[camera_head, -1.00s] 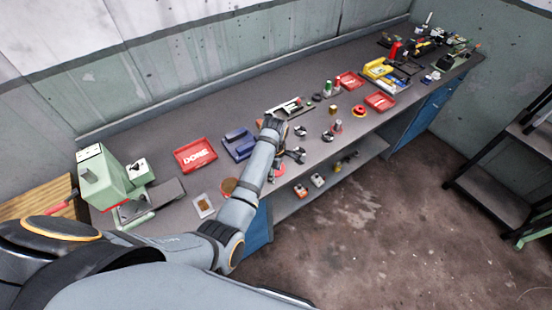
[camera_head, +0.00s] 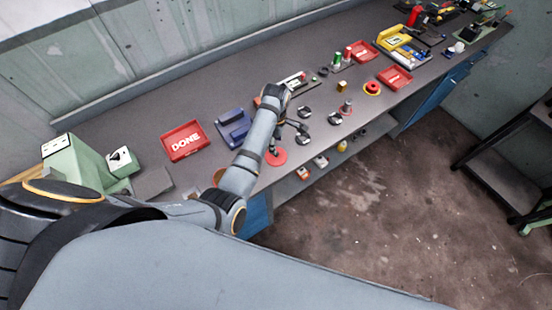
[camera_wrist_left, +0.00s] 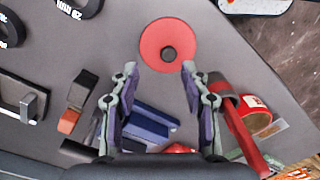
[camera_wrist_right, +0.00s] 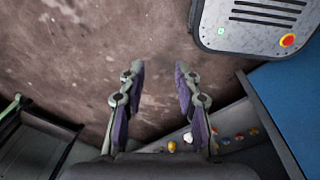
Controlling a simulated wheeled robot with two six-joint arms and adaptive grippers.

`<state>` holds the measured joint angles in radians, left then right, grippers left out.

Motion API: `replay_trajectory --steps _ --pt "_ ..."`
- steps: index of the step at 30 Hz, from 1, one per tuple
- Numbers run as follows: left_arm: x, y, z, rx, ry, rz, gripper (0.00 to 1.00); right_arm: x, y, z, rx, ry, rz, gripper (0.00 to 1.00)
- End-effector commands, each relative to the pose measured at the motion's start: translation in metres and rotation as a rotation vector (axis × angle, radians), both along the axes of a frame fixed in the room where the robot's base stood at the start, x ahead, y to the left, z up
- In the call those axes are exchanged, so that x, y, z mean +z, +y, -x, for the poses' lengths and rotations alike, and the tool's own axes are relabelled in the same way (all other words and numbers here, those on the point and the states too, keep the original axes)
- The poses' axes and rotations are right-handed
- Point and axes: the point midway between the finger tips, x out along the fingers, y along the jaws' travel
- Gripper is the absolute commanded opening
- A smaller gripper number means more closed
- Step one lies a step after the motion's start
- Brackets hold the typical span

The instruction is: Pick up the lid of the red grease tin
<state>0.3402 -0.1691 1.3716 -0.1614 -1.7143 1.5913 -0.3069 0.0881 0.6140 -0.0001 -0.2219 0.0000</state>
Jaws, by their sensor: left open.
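The lid (camera_head: 276,157) is a flat red disc with a dark knob, lying on the bench near its front edge. In the left wrist view the lid (camera_wrist_left: 153,42) is just beyond my fingertips, its knob roughly in line with the gap between them. My left gripper (camera_wrist_left: 160,72) is open and empty, and nothing touches the lid. A red tin with a pale label (camera_wrist_left: 256,102) shows at the right of the left wrist view, partly hidden by a finger. My right gripper (camera_wrist_right: 157,75) is open and empty above the floor.
A red DONE tray (camera_head: 185,141) and a blue holder (camera_head: 233,128) stand left of my forearm. Small dark parts (camera_head: 334,118) lie right of the gripper. A lower shelf (camera_head: 305,186) with small items is under the bench front. A grey box with a red button (camera_wrist_right: 257,45) is near my right gripper.

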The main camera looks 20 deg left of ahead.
Motion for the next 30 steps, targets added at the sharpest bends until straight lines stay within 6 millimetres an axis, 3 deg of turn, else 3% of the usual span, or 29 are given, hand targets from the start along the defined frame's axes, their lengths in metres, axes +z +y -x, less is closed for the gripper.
replay_trajectory --steps 3,5,8,14,17,22,30 --pt "-0.002 -0.001 0.001 0.0 0.0 0.001 0.46 -0.001 0.007 -0.031 0.0 -0.049 -0.009 0.33" --pt "-0.009 -0.001 0.002 0.0 0.001 0.001 0.46 -0.008 0.009 -0.036 -0.001 -0.056 -0.012 0.33" --pt "-0.024 -0.002 0.005 0.0 0.001 0.001 0.46 -0.026 0.012 -0.031 -0.003 -0.048 -0.015 0.33" --pt "-0.052 -0.002 0.008 0.0 -0.001 0.0 0.46 -0.065 0.011 0.003 -0.004 0.004 -0.014 0.33" --pt "-0.053 -0.002 0.008 0.0 -0.001 0.0 0.46 -0.069 0.011 0.007 -0.005 0.01 -0.014 0.33" --pt "-0.049 -0.002 0.008 0.0 0.0 0.0 0.46 -0.064 0.008 -0.006 -0.003 -0.01 -0.011 0.33" --pt "-0.049 -0.002 0.008 0.0 0.0 0.0 0.12 -0.063 0.004 -0.013 -0.001 -0.022 -0.005 0.33"
